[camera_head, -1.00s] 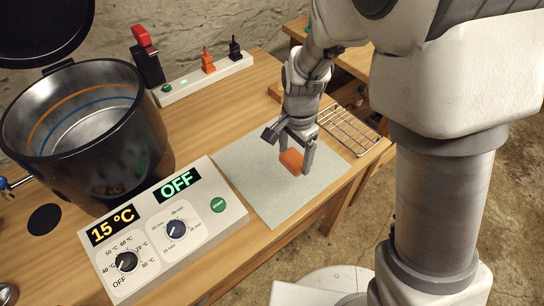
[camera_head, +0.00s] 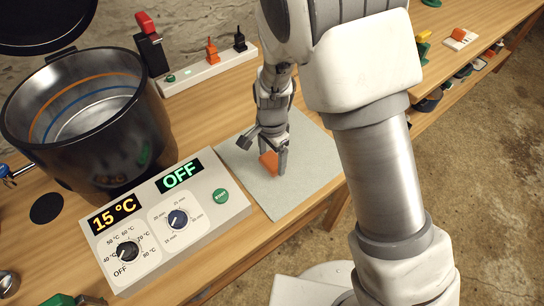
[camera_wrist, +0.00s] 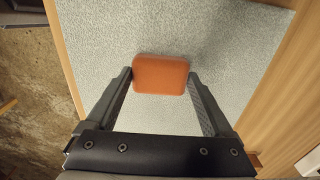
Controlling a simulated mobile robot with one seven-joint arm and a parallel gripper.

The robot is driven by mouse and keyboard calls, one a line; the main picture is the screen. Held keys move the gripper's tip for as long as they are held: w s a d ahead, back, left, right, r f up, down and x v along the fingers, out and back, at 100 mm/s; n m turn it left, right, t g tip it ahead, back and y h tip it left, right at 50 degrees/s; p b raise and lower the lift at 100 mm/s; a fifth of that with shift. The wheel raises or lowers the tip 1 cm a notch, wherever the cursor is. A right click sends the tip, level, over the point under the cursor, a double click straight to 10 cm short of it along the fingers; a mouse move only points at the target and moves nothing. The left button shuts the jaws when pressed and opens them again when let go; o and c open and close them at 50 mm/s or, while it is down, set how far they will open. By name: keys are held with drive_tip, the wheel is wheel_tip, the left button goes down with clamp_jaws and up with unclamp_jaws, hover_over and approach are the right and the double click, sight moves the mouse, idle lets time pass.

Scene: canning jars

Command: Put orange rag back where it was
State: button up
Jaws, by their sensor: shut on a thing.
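The orange rag (camera_head: 269,162) is a small, folded, block-like piece. My gripper (camera_head: 267,155) is shut on it above the grey-green mat (camera_head: 310,180), pointing down. In the wrist view the rag (camera_wrist: 161,74) sits between my two fingertips (camera_wrist: 160,82), with the mat (camera_wrist: 110,40) behind it. I cannot tell whether the rag touches the mat or hangs just above it.
A control box (camera_head: 150,255) reading 15 °C and OFF stands left of the mat. A large open pot (camera_head: 120,150) is behind it. A power strip (camera_head: 210,70) with plugs lies at the back. Another orange item on a white base (camera_head: 459,37) is far right.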

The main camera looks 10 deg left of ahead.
sight(272, 160)
drive_tip(key=shift+f, duration=0.15)
drive_tip(key=o, duration=0.9)
drive_tip(key=d+r+n+y+p, duration=0.1)
drive_tip(key=d+r, duration=0.2)
drive_tip(key=r, duration=0.7)
drive_tip(key=d+r+n+p, duration=0.1)
drive_tip(key=d+r, duration=0.2)
drive_tip(key=r, duration=0.6)
drive_tip(key=s+d+r+n+t, duration=0.2)
drive_tip(key=s+d+r, duration=0.2)
drive_tip(key=d, duration=0.2)
drive_tip(key=s+d+r+n+t, duration=0.1)
drive_tip(key=s+d+r+n, duration=0.1)
drive_tip(key=s+d, duration=0.3)
drive_tip(key=s+d+r+n+t+h, duration=0.1)
drive_tip(key=s+d+r+n+t, duration=0.1)
drive_tip(key=s+d+r, duration=0.2)
drive_tip(key=shift+s+d+r+t, duration=0.2)
drive_tip(key=shift+d+r, duration=0.25)
drive_tip(key=shift+d, duration=0.2)
drive_tip(key=shift+s+d+r+t, duration=0.1)
drive_tip(key=shift+s+d+r, duration=0.1)
drive_tip(key=shift+d+r, duration=0.35)
